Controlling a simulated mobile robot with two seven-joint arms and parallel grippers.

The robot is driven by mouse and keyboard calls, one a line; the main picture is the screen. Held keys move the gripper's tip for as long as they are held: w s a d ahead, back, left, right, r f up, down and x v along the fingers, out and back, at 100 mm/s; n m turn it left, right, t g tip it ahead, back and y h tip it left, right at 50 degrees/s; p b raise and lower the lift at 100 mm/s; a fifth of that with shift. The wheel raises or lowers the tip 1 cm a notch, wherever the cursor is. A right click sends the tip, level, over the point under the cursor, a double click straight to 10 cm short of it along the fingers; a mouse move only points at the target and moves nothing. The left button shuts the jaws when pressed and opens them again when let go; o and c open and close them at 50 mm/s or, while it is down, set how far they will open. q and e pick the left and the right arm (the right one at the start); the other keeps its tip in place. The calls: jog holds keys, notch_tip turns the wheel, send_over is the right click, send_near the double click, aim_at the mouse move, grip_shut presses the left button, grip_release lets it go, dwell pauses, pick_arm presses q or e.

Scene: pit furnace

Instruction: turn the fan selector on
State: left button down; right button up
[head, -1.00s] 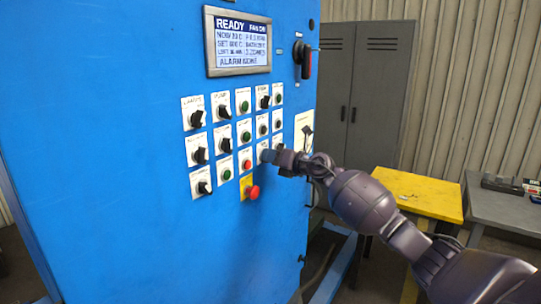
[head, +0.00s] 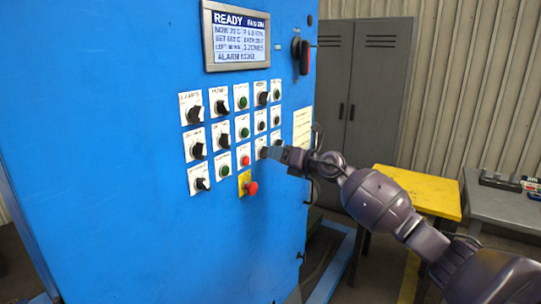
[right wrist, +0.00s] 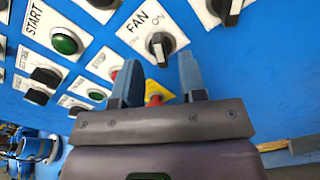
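The fan selector is a black knob on a white plate marked FAN, with ON printed above it, in the right wrist view (right wrist: 161,46). Its handle stands roughly upright there; I cannot tell its exact setting. In the head view the fan selector (head: 262,150) is at the right end of the third button row, partly hidden by my gripper. My right gripper (head: 273,153) is close to the panel there. In the right wrist view its blue fingers (right wrist: 160,72) are apart, with nothing between them, just below the knob. I cannot tell if they touch the panel. My left gripper is not in view.
The blue cabinet (head: 110,200) carries several other knobs and buttons close by. A red emergency stop (head: 251,188) sits below the selector. A display (head: 237,38) reads READY; its smaller text is blurred. A yellow table (head: 418,190) and grey lockers (head: 362,100) stand right.

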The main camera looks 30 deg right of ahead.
jog(key=b+v, duration=0.1)
jog(key=v, duration=0.6)
jog(key=shift+s, duration=0.2)
jog(key=shift+d+r, duration=0.1)
